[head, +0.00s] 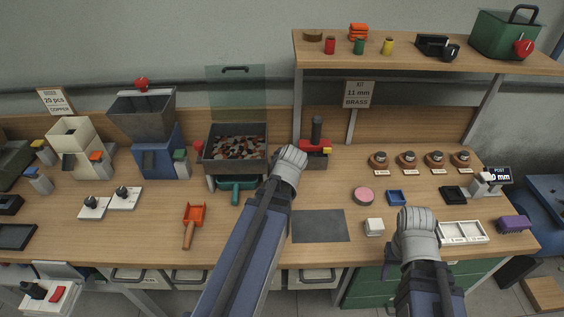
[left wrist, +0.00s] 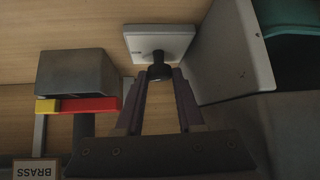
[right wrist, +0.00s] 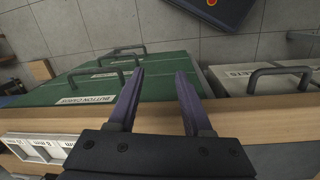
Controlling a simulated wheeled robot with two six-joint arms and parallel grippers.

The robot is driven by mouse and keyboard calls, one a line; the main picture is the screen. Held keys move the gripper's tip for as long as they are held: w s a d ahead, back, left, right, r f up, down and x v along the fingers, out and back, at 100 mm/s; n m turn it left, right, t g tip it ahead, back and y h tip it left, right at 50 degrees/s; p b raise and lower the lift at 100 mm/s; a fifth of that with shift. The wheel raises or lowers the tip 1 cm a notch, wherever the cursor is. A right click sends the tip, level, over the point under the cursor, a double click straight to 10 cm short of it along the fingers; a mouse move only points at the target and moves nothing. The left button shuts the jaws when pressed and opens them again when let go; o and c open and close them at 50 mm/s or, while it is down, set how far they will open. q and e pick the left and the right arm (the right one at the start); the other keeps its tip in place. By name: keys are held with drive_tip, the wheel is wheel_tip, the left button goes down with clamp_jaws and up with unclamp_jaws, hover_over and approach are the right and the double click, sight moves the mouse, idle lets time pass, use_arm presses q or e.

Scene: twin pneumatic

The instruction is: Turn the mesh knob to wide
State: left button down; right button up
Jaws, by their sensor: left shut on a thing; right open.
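In the left wrist view a black knob (left wrist: 158,71) stands on a small white plate (left wrist: 150,38), next to a grey machine wall. My left gripper (left wrist: 160,82) is shut on this knob, its fingertips closing on it from both sides. In the head view my left gripper (head: 289,160) is beside the machine with the hopper of mixed pieces (head: 236,148), and it hides the knob. The knob's setting and markings cannot be read. My right gripper (right wrist: 156,82) is open and empty near the bench's front edge; its wrist also shows in the head view (head: 416,222).
A red and black press (head: 316,146) stands just right of my left gripper. Two other knobs on white plates (head: 124,198) lie at the left. An orange scoop (head: 193,218), a grey mat (head: 320,226) and a white block (head: 374,227) lie on the bench.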

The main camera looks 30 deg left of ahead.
idle(0.5)
use_arm(q)
drive_tip(key=c, duration=0.5)
unclamp_jaws()
drive_tip(key=shift+r, duration=0.1)
use_arm(e)
drive_tip(key=shift+r, duration=0.1)
